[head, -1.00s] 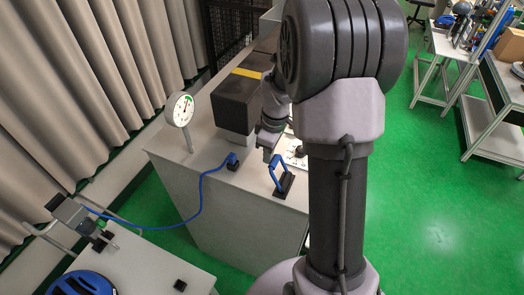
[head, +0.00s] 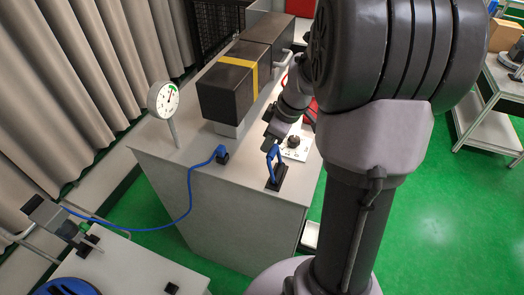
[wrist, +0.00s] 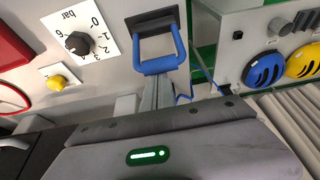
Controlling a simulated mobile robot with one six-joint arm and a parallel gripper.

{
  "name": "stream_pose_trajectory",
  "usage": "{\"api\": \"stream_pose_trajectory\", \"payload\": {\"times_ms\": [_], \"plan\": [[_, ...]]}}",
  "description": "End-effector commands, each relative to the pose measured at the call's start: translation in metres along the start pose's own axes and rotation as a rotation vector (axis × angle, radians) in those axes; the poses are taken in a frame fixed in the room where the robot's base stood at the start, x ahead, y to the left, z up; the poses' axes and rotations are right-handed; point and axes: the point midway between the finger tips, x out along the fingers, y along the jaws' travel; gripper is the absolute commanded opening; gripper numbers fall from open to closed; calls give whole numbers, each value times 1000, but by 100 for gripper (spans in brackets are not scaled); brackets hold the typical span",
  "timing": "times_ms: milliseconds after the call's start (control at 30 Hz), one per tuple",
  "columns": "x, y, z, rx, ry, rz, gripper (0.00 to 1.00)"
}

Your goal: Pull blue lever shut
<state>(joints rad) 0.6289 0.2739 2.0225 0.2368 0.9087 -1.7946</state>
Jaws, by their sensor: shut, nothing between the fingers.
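The blue lever (head: 271,160) is a U-shaped handle on a black base plate (head: 279,180), near the front edge of the grey cabinet top. In the head view it stands raised above its base. The wrist view shows its blue handle (wrist: 160,66) at the top middle. My gripper (head: 268,146) is at the handle's upper end. In the wrist view its narrow fingers (wrist: 160,90) are together at the crossbar, with nothing between them. I cannot tell whether they touch the bar.
A round gauge (head: 163,99) stands at the cabinet's left. A black block with a yellow band (head: 233,85) lies behind the lever. A blue cable (head: 190,190) runs from a plug to the left-hand table. A black knob (wrist: 77,43) on a bar scale is near the lever.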

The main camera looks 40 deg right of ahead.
Motion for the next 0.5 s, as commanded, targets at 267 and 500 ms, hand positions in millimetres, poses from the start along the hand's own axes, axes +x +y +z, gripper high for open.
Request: {"api": "stream_pose_trajectory", "payload": {"times_ms": [267, 500], "plan": [[-5, 1, 32, 9, 252, 4, 0], [-17, 0, 49, 2, 276, 2, 0]]}}
